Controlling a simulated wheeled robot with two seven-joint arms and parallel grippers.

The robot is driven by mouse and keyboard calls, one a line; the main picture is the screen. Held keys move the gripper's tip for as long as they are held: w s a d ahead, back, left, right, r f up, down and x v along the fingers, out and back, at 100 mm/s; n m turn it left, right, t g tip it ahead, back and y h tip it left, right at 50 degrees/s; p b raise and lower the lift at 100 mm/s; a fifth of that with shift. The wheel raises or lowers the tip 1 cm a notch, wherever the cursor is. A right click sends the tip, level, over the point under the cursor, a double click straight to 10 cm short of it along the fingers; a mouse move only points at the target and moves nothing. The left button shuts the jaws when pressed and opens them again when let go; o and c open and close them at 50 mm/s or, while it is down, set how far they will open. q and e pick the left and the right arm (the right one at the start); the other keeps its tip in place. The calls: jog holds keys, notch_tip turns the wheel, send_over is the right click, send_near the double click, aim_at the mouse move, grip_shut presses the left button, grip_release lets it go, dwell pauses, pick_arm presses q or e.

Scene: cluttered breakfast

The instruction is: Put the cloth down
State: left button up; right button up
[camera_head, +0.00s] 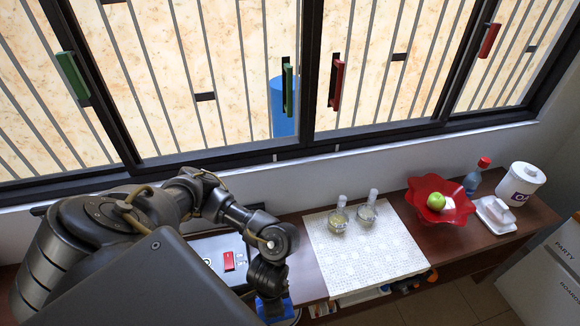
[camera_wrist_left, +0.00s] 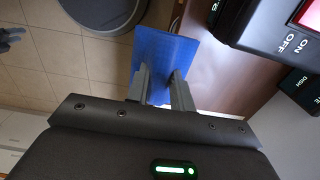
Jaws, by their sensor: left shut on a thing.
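The blue cloth (camera_wrist_left: 165,55) is held between the two fingers of my left gripper (camera_wrist_left: 160,76) in the left wrist view. It looks flat and stiff. In the head view the cloth (camera_head: 278,310) shows only in part, below my left gripper (camera_head: 270,293), at the counter's front edge. The gripper is shut on it. In the wrist view the cloth overlaps the brown counter edge, with tiled floor beyond; I cannot tell whether it touches the counter. A small dark finger-like shape at the wrist view's left edge may be my right gripper, but it is unclear.
An appliance with a red switch (camera_head: 229,261) stands left of the gripper. A white patterned mat (camera_head: 390,262) bears two glass flasks (camera_head: 338,218) (camera_head: 367,210). A red bowl (camera_head: 455,213) with fruit, a bottle (camera_head: 473,179) and a white canister (camera_head: 519,183) stand further right. The mat's front is bare.

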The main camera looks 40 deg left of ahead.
pick_arm(q)
jog(key=shift+s, duration=0.15)
jog(key=shift+a+f, duration=0.1)
jog(key=w+a+f+b, duration=0.1)
jog(key=w+f, duration=0.2)
jog(key=w, duration=0.1)
jog(key=w+a+f+b, duration=0.2)
jog(key=w+f, duration=0.1)
jog(key=w, duration=0.1)
jog(key=w+a+f+b, duration=0.1)
jog(key=w+f, duration=0.1)
jog(key=w, duration=0.2)
jog(key=shift+a+f, duration=0.15)
jog(key=shift+f, duration=0.25)
jog(key=shift+w+a+b, duration=0.1)
jog(key=shift+w+b, duration=0.1)
jog(key=shift+b, duration=0.1)
jog(key=f, duration=0.1)
jog(key=f+b, duration=0.1)
jog(key=f, duration=0.1)
jog(key=shift+w+a+f, duration=0.15)
jog(key=shift+w+f, duration=0.15)
jog(key=shift+f, duration=0.2)
jog(key=shift+f, duration=0.1)
